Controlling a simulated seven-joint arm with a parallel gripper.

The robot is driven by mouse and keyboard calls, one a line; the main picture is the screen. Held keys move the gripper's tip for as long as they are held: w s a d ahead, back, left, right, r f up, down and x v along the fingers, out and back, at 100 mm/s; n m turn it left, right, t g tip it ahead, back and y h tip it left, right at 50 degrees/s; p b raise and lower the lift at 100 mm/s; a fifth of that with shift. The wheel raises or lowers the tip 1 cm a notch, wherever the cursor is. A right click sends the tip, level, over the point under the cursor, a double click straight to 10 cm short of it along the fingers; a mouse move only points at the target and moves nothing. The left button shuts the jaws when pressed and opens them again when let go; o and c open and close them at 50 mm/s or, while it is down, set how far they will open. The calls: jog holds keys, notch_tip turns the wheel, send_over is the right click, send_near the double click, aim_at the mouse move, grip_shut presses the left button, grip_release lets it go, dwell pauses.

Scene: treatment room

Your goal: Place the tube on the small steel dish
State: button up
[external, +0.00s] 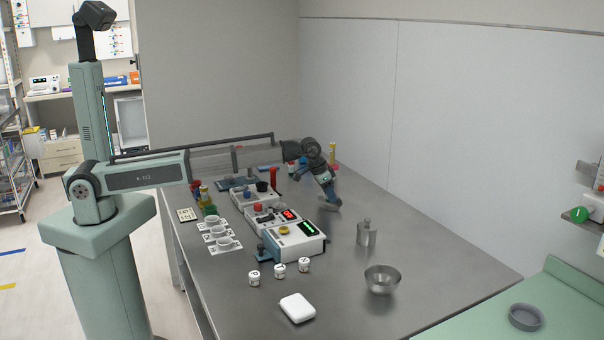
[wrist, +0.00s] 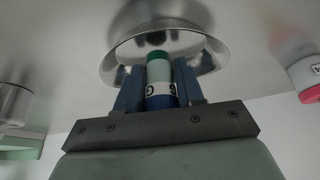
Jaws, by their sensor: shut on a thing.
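My gripper (external: 331,198) hangs low over the far part of the steel table, its fingers pointing down. In the wrist view my gripper (wrist: 158,88) is shut on the tube (wrist: 160,80), which has a green end, a pale band with dark lettering and a blue part. A shiny round steel dish (wrist: 211,55) lies just beyond the fingertips, with the tube's green end in front of it. In the external view a small steel dish (external: 331,207) shows partly under the gripper. The tube cannot be made out there. I cannot tell whether tube and dish touch.
A steel bowl (external: 382,281), a lidded steel flask (external: 366,234), a white box (external: 297,308) and small white jars (external: 279,271) stand nearer the front. Instrument boxes (external: 293,240) and white cups (external: 218,231) are left of the gripper. The table right of the gripper is mostly clear.

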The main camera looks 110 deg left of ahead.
jog(key=shift+f, duration=0.55)
jog(key=shift+f, duration=0.15)
jog(key=o, duration=1)
jog(key=v, duration=1.2)
